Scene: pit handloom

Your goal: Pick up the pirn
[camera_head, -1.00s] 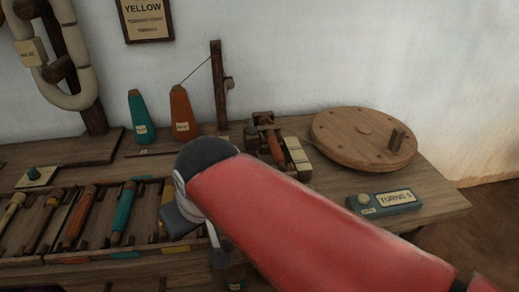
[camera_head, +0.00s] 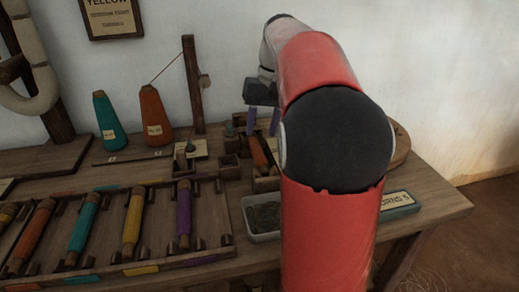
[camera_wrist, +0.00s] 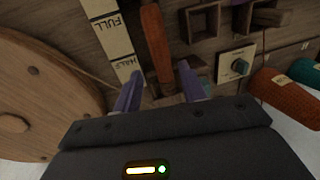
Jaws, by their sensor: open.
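An orange-brown pirn (camera_head: 259,153) sits in the winder at the middle of the bench. In the wrist view the pirn (camera_wrist: 154,42) runs away from the gap between my fingertips, beside a pale scale marked FULL and HALF. My gripper (camera_head: 262,122) is open above the winder, its two purple fingers pointing down. In the wrist view the open gripper (camera_wrist: 159,77) has its fingers on either side of the pirn's near end, and no grip shows. My arm hides part of the winder in the head view.
A rack (camera_head: 215,250) at the left holds several coloured pirns. A teal cone (camera_head: 108,122) and an orange cone (camera_head: 155,117) stand behind it. A grey tray (camera_head: 262,237) is in front of the winder. A round wooden disc (camera_wrist: 40,100) is close beside my gripper.

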